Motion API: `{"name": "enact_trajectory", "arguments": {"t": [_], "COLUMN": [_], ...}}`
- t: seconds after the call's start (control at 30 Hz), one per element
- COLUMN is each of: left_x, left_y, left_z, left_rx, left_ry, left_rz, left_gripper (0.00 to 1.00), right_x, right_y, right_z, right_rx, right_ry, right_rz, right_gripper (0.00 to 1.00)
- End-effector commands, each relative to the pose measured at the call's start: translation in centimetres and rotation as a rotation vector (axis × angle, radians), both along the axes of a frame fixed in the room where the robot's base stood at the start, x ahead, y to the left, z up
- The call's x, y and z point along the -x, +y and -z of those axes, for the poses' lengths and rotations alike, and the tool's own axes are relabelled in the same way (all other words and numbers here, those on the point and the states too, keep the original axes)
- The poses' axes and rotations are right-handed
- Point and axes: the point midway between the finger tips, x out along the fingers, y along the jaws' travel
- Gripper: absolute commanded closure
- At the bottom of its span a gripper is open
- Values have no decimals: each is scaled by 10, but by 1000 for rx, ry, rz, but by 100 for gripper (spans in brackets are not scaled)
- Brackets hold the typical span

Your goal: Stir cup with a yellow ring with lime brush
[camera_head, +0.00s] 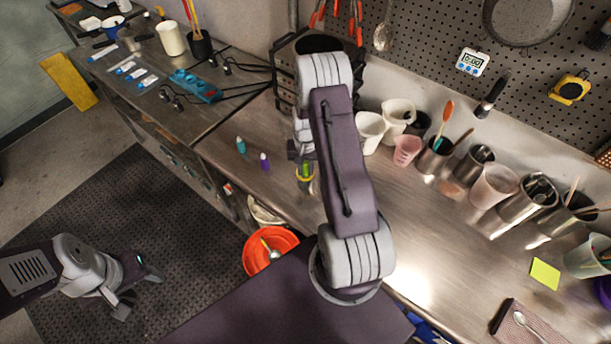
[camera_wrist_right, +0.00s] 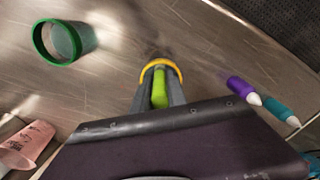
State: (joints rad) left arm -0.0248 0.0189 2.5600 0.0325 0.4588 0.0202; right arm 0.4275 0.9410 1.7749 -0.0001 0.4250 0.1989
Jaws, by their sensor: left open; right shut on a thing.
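My right gripper (camera_head: 303,160) is shut on the lime brush (camera_wrist_right: 160,88), with the green part between the fingers in the right wrist view. The cup with a yellow ring (camera_head: 305,178) stands on the steel bench right below the gripper. In the right wrist view its yellow rim (camera_wrist_right: 161,66) arcs just past the fingertips, around the far side of the brush. The brush's lower end is hidden, so I cannot tell how deep it sits in the cup. My left gripper (camera_head: 138,290) is open and empty, above the dark floor mat at the lower left.
A green-rimmed cup (camera_wrist_right: 64,42) stands nearby. A pink cup (camera_head: 407,151) and several containers line the wall. An orange bucket (camera_head: 284,240) is below the bench edge. My right arm hides part of the bench.

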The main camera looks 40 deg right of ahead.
Motion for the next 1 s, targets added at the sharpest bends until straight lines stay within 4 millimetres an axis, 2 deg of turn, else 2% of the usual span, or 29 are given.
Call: {"name": "enact_trajectory", "arguments": {"t": [0.1, 0.23, 0.47, 0.87, 1.0], "left_x": [0, 0, 0, 0, 0], "left_y": [0, 0, 0, 0, 0], "left_z": [1, 1, 4, 6, 6], "left_rx": [0, 0, 0, 0, 0], "left_ry": [0, 0, 0, 0, 0], "left_rz": [0, 0, 0, 0, 0], "left_gripper": [51, 51, 51, 51, 51], "right_x": [2, 2, -7, -20, -22], "right_y": [-9, -11, -20, -15, -5], "right_z": [0, 0, 0, 0, 0], "right_rx": [1, 1, 1, 0, -1], "right_ry": [-1, -1, -1, 0, 1], "right_rz": [3, 0, 1, 0, -2], "right_gripper": [100, 100, 100, 100, 100]}}
